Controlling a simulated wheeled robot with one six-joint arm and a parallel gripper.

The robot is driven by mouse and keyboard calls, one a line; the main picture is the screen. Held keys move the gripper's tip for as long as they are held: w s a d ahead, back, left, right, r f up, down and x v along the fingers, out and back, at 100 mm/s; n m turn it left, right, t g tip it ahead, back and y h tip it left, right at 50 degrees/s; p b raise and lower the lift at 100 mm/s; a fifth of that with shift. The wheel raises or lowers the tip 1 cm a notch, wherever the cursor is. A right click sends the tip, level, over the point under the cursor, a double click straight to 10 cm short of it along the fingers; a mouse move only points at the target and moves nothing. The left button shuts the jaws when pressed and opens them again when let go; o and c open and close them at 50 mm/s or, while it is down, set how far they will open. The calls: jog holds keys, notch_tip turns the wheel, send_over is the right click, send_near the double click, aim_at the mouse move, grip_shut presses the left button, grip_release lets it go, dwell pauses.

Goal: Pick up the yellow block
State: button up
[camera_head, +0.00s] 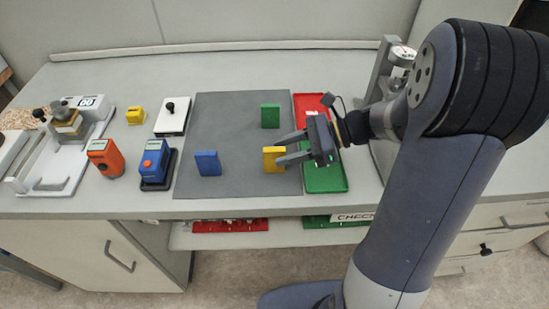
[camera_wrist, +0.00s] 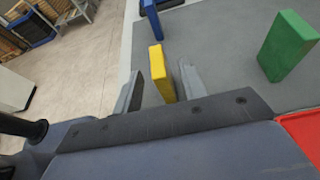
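The yellow block (camera_head: 273,159) stands upright on the grey mat (camera_head: 228,120), near its front right corner. In the wrist view the yellow block (camera_wrist: 162,74) stands between the tips of my two fingers, with a gap to the finger on each side. My gripper (camera_head: 286,148) is open and reaches in from the right, low over the mat. The fingers partly hide the block in the head view. In the wrist view my gripper (camera_wrist: 160,82) also shows open with nothing held.
A green block (camera_head: 270,115) stands behind on the mat, and a blue block (camera_head: 208,163) stands to the left. A red tray (camera_head: 307,102) and a green tray (camera_head: 326,180) lie right of the mat. Orange and blue devices (camera_head: 105,158) (camera_head: 154,161) stand further left.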

aim_at(267, 171)
jog(key=x, duration=0.5)
jog(key=shift+f, duration=0.15)
grip_shut()
